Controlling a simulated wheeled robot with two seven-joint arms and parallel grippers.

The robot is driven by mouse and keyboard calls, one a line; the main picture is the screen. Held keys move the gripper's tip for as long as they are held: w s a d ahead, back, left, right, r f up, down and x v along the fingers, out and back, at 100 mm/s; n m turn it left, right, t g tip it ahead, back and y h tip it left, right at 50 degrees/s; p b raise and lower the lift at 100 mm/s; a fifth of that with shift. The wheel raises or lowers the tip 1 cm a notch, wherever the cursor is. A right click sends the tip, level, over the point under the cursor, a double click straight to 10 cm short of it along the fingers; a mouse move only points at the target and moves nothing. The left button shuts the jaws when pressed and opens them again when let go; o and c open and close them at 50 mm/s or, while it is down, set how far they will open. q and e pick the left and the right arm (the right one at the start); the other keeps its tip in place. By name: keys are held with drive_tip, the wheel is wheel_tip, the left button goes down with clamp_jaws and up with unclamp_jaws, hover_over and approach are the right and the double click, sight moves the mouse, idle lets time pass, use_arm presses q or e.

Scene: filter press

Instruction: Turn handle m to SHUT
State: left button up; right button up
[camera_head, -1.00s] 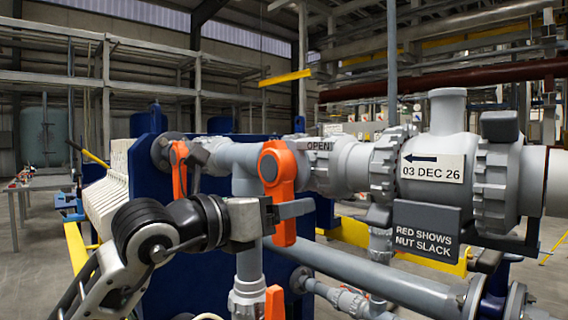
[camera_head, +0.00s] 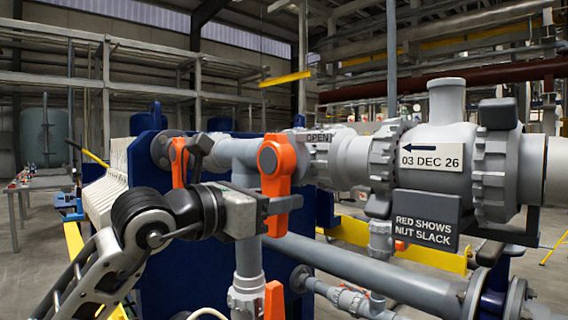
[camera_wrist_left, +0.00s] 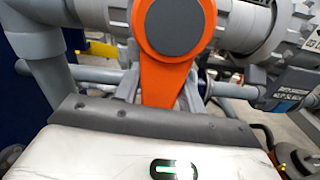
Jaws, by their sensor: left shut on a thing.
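My left gripper (camera_head: 282,205), coming in from the left, is shut on the lower part of this handle. The fingers lie across it and partly hide it, and orange shows along them. In the left wrist view, the handle (camera_wrist_left: 168,80) points down between the fingers, below its dark grey hub (camera_wrist_left: 175,22). My right gripper is not in view.
Another orange handle (camera_head: 178,160) is further left and behind. A lower orange handle (camera_head: 274,300) sits beneath my gripper. A large grey valve body (camera_head: 447,130) and a RED SHOWS NUT SLACK sign (camera_head: 425,219) stand to the right. Pipes crowd below.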

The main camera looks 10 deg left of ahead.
use_arm(q)
drive_tip(key=o, duration=1.1)
drive_tip(key=shift+w+a, duration=0.15)
drive_tip(key=shift+a, duration=0.1)
drive_tip(key=shift+o, duration=0.2)
drive_tip(key=shift+s+a+b, duration=0.15)
drive_tip(key=shift+s+b, duration=0.15)
drive_tip(key=shift+s, duration=0.05)
drive_tip(key=b+v, duration=0.2)
drive_tip(key=v, duration=0.4)
drive_tip(key=shift+b, duration=0.35)
drive_tip(key=shift+s, duration=0.15)
